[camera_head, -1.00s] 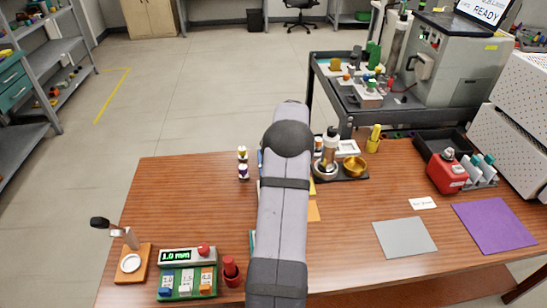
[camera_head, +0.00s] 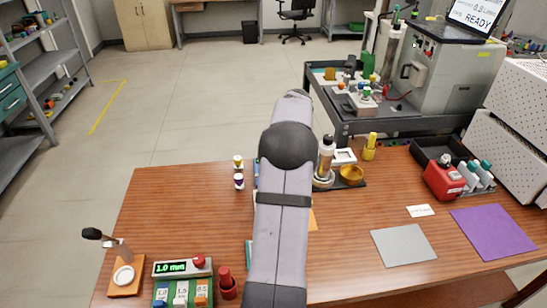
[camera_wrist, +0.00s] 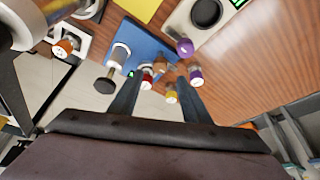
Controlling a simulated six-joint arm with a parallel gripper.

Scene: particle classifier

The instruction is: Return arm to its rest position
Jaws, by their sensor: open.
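My arm (camera_head: 283,215) stretches over the wooden table in the head view and hides my gripper there. In the wrist view my gripper (camera_wrist: 158,82) shows as two dark fingers spread apart, with no object clearly held. Beyond the fingers lie a blue surface (camera_wrist: 143,40) and several small vials. These include a red-capped vial (camera_wrist: 147,79), a yellow-capped vial (camera_wrist: 171,95) and a purple-capped vial (camera_wrist: 195,75). Some of them overlap the fingertips in the picture, and I cannot tell how far off they are.
In the head view, two small vials (camera_head: 239,176) stand left of my arm. A metal bottle (camera_head: 326,157) and a brass bowl (camera_head: 352,174) stand just right of it. A green control box (camera_head: 182,286) is at front left. A grey mat (camera_head: 404,246) lies bare at right.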

